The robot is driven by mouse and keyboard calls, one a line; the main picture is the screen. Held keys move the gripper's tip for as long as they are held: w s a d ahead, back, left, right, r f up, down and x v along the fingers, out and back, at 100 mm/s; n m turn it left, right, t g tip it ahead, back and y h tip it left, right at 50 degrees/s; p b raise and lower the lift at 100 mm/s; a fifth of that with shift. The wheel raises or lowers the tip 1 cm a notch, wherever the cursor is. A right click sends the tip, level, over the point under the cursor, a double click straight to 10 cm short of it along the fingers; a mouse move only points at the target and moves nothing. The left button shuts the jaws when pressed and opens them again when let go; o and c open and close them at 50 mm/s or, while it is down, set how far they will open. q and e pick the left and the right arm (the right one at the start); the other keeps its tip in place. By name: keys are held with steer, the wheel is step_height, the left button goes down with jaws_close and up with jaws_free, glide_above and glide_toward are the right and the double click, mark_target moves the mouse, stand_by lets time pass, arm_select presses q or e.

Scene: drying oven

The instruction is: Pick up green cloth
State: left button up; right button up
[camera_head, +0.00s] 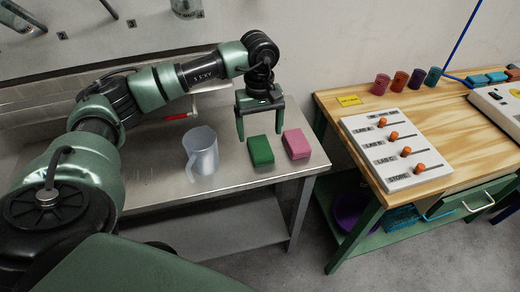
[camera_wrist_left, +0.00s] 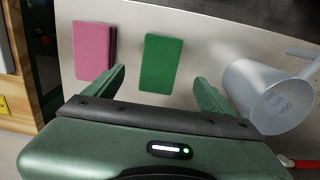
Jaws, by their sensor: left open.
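My left gripper (camera_head: 260,128) is open and empty, pointing down just behind the green cloth in the head view. In the left wrist view both fingers of the left gripper (camera_wrist_left: 160,92) are apart, with no contact on the cloth visible. My right gripper is not in view.
The pink cloth (camera_head: 297,144) lies close to the right of the green one. A wooden bench (camera_head: 440,110) with a switch panel (camera_head: 388,152) stands to the right, across a gap.

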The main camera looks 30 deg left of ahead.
mark_target(260, 146)
arm_select(q)
steer(key=shift+a+f, duration=0.25)
steer(key=shift+f, duration=0.1)
step_height(260, 146, down, 6)
steer(key=p, duration=0.2)
steer(key=shift+w+d+f+p, duration=0.15)
steer(key=shift+p, duration=0.15)
steer(key=shift+f, duration=0.3)
steer(key=c, duration=1.5)
steer(key=shift+o, duration=0.2)
steer(key=shift+r, duration=0.15)
step_height(260, 146, up, 20)
steer(key=b, duration=0.3)
steer(key=shift+b, duration=0.3)
